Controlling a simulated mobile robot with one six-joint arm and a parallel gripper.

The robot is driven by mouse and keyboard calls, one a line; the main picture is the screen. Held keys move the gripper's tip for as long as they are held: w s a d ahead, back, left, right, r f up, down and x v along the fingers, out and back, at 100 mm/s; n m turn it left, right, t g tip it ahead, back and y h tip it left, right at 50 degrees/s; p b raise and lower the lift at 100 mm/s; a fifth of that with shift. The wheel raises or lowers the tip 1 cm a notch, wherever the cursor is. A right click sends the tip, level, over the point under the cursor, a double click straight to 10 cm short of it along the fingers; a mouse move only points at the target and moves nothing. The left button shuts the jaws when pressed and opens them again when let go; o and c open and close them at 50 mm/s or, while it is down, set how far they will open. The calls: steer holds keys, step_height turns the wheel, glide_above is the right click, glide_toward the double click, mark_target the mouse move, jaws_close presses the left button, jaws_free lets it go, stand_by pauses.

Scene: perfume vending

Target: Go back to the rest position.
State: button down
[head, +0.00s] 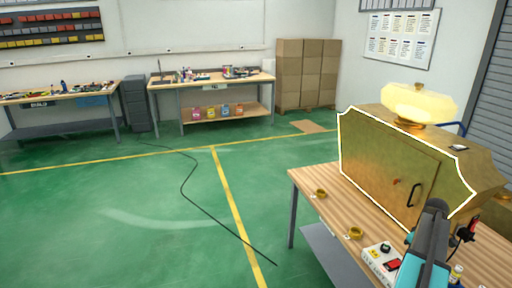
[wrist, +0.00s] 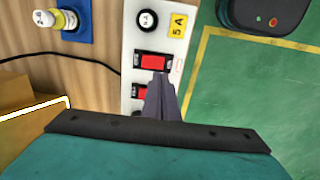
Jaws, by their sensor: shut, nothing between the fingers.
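My gripper (wrist: 160,78) is shut and empty. In the wrist view its fingertips overlap the lower edge of a red rocker switch (wrist: 152,64) on a white switch box (wrist: 130,30). I cannot tell whether they touch it. A second red switch (wrist: 140,91) is beside the fingers. In the head view my gripper (head: 437,208) is in front of the gold cabinet (head: 385,170), and the switch box (head: 377,252) is partly hidden by my arm. The cabinet has a black handle (head: 414,194), a white-lit edge and a glowing pale top (head: 418,103).
The wooden table (head: 322,210) carries two small gold rings (head: 320,193) (head: 355,233). A small bottle with a yellow label (wrist: 68,19) stands on a blue base. Green floor (head: 120,220) is open at left, with a black cable (head: 215,218) on it. Workbenches (head: 208,85) line the back wall.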

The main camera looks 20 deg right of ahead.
steer(key=w+a+f+n+g+b, duration=0.1)
steer(key=w+a+f+n, duration=0.1)
steer(key=w+a+f, duration=0.35)
steer(key=w+a+f+n+y+b, duration=0.1)
steer(key=w+a+f, duration=0.1)
steer(key=a+f, duration=0.65)
steer(key=w+a+f+n+g, duration=0.1)
steer(key=w+a+f+n, duration=0.2)
steer(key=a, duration=0.8)
steer(key=s+a+f+g+b, duration=0.1)
steer(key=s+a+f, duration=0.2)
steer(key=a+f, duration=0.35)
steer(key=s+a+f+g+b, duration=0.1)
steer(key=s+a+f, duration=0.25)
steer(key=a, duration=0.65)
steer(key=s+a+f+g+b, duration=0.1)
steer(key=s+a+f, duration=0.1)
steer(key=a+f, duration=0.45)
steer(key=s+a+f+m, duration=0.2)
steer(key=s+a+m, duration=0.1)
steer(key=s+a, duration=0.2)
steer(key=s+a+f+m+h, duration=0.1)
steer(key=s+a+f+m, duration=0.1)
steer(key=s+a, duration=0.3)
steer(key=shift+s+a+m+g, duration=0.2)
steer(key=shift+s+m+g, duration=0.25)
steer(key=shift+s, duration=1.85)
